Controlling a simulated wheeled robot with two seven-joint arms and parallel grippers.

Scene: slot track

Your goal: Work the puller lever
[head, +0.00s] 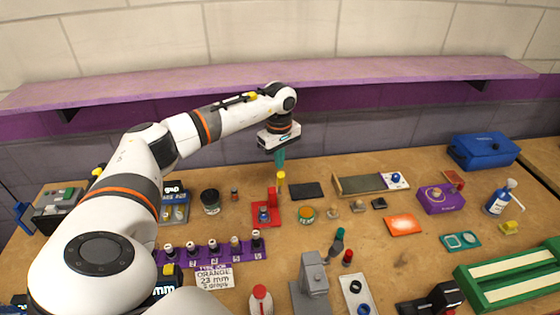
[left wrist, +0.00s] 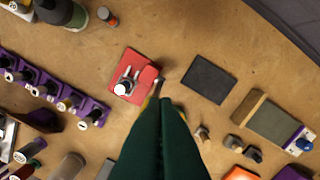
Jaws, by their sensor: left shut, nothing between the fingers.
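The red puller (head: 268,214) stands on the wooden bench near the middle, with an upright red post and a blue-and-grey piece at its front. A yellow-topped lever (head: 281,181) rises at its back right. In the left wrist view the puller (left wrist: 143,72) shows from above, with metal prongs and a white round top. My left gripper (head: 281,163) is shut and empty, pointing down just above the lever's yellow end; I cannot tell whether they touch. In the left wrist view its dark green fingers (left wrist: 165,104) hide most of the lever. My right gripper is not in view.
A purple rack (head: 210,252) of several small pots stands front left of the puller. A grey lever device (head: 314,278) stands in front. A purple shelf (head: 330,72) runs behind.

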